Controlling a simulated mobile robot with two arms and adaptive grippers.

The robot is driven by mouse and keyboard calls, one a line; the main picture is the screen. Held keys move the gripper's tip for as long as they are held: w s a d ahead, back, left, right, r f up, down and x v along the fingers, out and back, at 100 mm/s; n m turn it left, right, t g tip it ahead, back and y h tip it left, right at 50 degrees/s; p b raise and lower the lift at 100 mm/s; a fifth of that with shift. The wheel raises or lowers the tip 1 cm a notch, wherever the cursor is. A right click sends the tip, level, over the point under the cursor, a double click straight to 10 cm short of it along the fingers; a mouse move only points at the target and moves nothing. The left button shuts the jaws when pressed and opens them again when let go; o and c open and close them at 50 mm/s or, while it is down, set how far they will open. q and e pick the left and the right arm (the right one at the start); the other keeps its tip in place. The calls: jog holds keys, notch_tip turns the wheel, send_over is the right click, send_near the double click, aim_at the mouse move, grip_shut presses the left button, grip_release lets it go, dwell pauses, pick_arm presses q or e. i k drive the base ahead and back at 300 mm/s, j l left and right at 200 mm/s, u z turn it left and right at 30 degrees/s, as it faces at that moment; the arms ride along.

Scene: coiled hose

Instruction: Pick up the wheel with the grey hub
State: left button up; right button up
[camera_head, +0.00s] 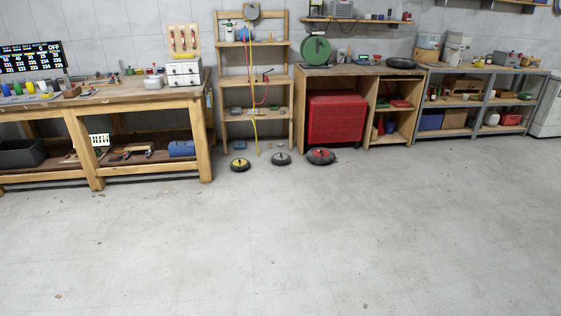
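Three dark wheels lie on the floor in front of the wooden shelf and bench. The wheel with the grey hub (281,159) is the middle one. The wheel with the yellow hub (240,164) lies to its left. The wheel with the red hub (320,157) lies to its right and looks larger. The wheels lie apart from each other. Neither of my grippers shows in the head view.
A wooden workbench (130,95) stands at the left. A wooden shelf (285,82) with a hanging yellow hose (252,95) stands behind the wheels. A red cabinet (336,119) sits under the bench at the right. The wide grey floor (290,240) in front is clear.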

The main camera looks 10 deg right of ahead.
aim_at(279, 159)
jog(key=i+l+z, duration=0.2)
jog(key=i, duration=0.25)
jog(key=i+l+z, duration=0.1)
jog(key=i+z, duration=0.15)
jog(key=i, duration=0.15)
jog(key=i+z, duration=0.25)
jog(key=i, duration=3)
jog(key=i+l, duration=0.1)
jog(key=i, duration=0.95)
jog(key=i+u, duration=0.4)
jog(key=i+l+u, duration=0.15)
jog(key=u, duration=0.2)
jog(key=i+l+u, duration=0.25)
jog(key=i+u, duration=0.15)
jog(key=i+l+u, duration=0.25)
jog(key=u, duration=0.15)
